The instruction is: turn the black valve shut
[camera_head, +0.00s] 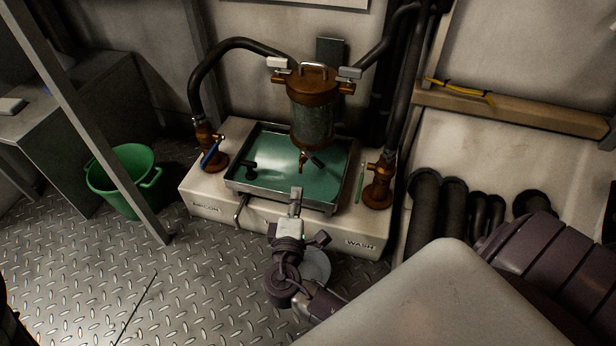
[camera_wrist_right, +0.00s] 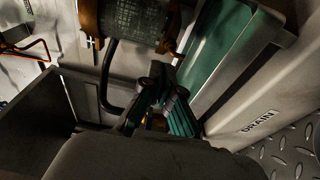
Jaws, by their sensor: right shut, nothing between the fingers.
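A short black handle (camera_head: 317,160) shows beside the small brass tap (camera_head: 303,157) under the copper-and-glass strainer (camera_head: 315,115). A second black T-shaped handle (camera_head: 249,169) shows at the left inside the green-floored tray (camera_head: 335,206). I cannot tell which is the named valve. My right gripper (camera_head: 296,194) is shut and empty at the tray's front edge, apart from both handles in the picture. In the right wrist view, its dark fingers (camera_wrist_right: 163,90) are below the strainer (camera_wrist_right: 140,20); neither handle can be made out there. My left gripper is not in view.
Black hoses (camera_head: 213,60) rise behind. A green bucket (camera_head: 128,178) and a grey post (camera_head: 105,140) are at left. Open floor lies front left.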

